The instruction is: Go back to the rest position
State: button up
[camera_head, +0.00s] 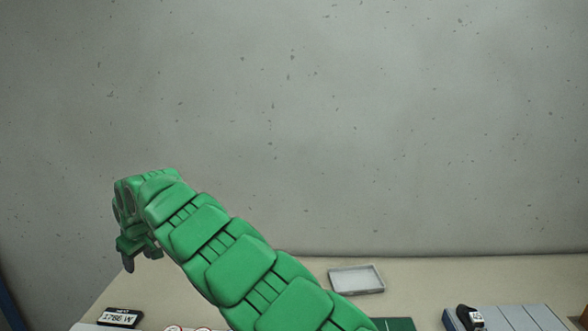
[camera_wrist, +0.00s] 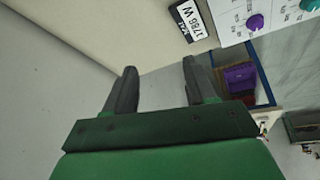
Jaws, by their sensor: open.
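My gripper (camera_head: 141,257) hangs at the end of my green arm on the left in the head view, above the left part of the table. In the wrist view my gripper (camera_wrist: 158,80) shows two dark fingers held well apart, with nothing between them. The fingertips point toward the beige table top (camera_wrist: 120,30) and the grey wall beside it. In the head view the arm reaches from the bottom middle up to the left and covers part of the table (camera_head: 440,275).
A grey tray (camera_head: 356,280) lies mid-table. The back right table is clear.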

jog(key=w+d+r+m+t+y, duration=0.1)
jog(key=w+d+r+m, duration=0.1)
jog(key=d+r, duration=0.7)
jog(key=w+d+r+m+t, duration=0.1)
jog(key=d+r+m, duration=0.2)
jog(key=d+r, duration=0.5)
jog(key=s+d+r+m+t+y, duration=0.2)
jog(key=s+d+r+m+y, duration=0.15)
jog(key=s+d+r, duration=0.95)
jog(key=s+d+f+m+g+h, duration=0.1)
jog(key=s+d+f+g, duration=0.1)
jog(key=s+d+f, duration=0.45)
jog(key=s+d+f+g+h, duration=0.15)
jog(key=s+d+f, duration=0.25)
jog(key=s+f, duration=0.5)
jog(key=s+d+f+m+g+h, duration=0.1)
jog(key=s+d+f+g, duration=0.2)
jog(key=s+d+f, duration=0.55)
jog(key=s+d+f+m+g+h, duration=0.2)
jog(key=s+d+m+h, duration=0.1)
jog(key=s+d, duration=0.5)
jog(key=d+h, duration=0.1)
jog(key=d, duration=0.2)
jog(key=shift+s+f+h, duration=0.15)
jog(key=shift+f+h, duration=0.15)
jog(key=shift+f, duration=0.05)
